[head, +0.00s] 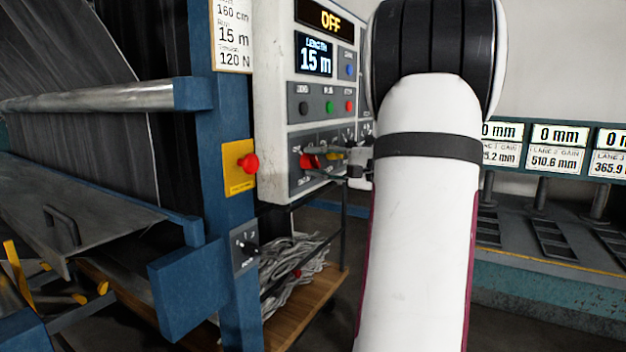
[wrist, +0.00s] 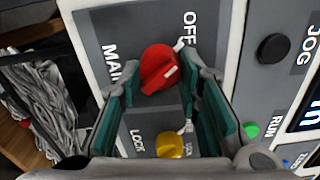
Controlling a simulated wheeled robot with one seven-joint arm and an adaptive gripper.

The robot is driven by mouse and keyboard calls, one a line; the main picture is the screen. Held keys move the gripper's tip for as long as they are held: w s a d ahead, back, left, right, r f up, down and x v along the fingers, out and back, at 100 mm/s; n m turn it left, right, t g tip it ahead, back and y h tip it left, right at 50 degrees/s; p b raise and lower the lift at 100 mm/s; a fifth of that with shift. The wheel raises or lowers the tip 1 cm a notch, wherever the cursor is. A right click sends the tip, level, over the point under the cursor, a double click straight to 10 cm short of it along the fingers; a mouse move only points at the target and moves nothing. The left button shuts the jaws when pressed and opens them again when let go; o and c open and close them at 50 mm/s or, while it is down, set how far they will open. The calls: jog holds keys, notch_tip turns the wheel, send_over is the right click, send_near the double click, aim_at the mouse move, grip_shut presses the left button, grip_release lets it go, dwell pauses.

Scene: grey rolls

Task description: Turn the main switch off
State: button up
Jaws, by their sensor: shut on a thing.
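The main switch is a red rotary knob (head: 309,161) on the lower grey panel of the white control cabinet. In the wrist view, the red knob (wrist: 158,68) sits beside the printed words "MAIN" and "OFF", with a pale mark on its face. My gripper (head: 330,164) reaches the panel from the right, partly hidden behind my white arm. In the wrist view, my gripper (wrist: 160,80) has its green-padded fingers on either side of the red knob, shut on it. The cabinet's top display (head: 331,20) reads "OFF".
A yellow lock knob (wrist: 174,145) sits close to the red knob, between the fingers' lower parts. Black, green and red buttons (head: 328,107) are above the switch panel. A red emergency button (head: 248,164) on a yellow plate and a blue post (head: 209,110) stand at left.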

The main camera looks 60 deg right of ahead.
jog(key=shift+f+n+b, duration=0.15)
jog(key=shift+n+b, duration=0.45)
jog(key=shift+b, duration=0.2)
jog(key=o, duration=1.2)
jog(key=shift+c, duration=0.2)
jog(key=s, duration=1.2)
jog(key=shift+d, duration=0.45)
jog(key=shift+w, duration=0.1)
